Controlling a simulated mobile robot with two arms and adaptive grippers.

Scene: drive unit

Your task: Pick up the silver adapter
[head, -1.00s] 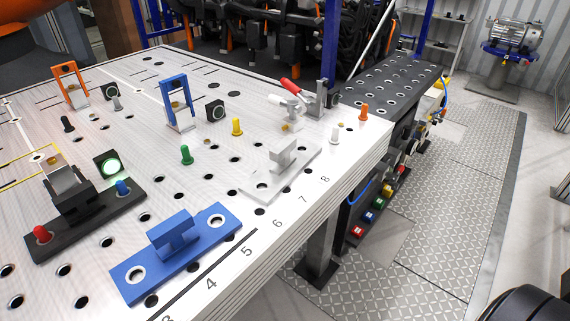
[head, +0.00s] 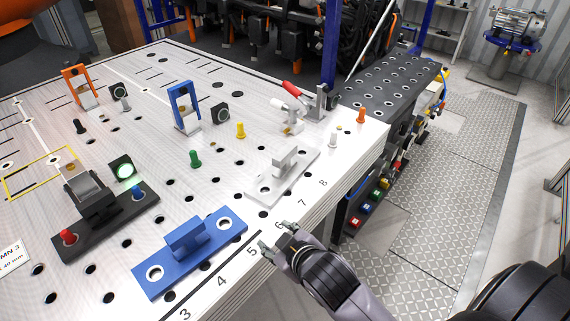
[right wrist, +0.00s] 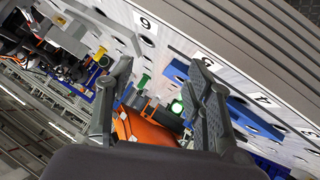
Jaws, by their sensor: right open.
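The silver adapter (head: 268,190) is a pale grey flat plate with a raised T-shaped grip (head: 285,162). It lies on the perforated table near its right front edge, by the printed 7 and 8, in the head view. My right gripper (head: 277,238) is open and empty at the table's front edge by the 5 and 6, nearer than the adapter and apart from it. Its two fingers also show spread in the right wrist view (right wrist: 160,76). My left gripper is not in view.
A blue adapter (head: 215,232) lies left of the silver one and also shows in the right wrist view (right wrist: 252,116). A red-handled clamp (head: 292,110) and an orange peg (head: 361,115) stand behind it. Green (head: 195,159) and yellow pegs (head: 240,130) stand to its left.

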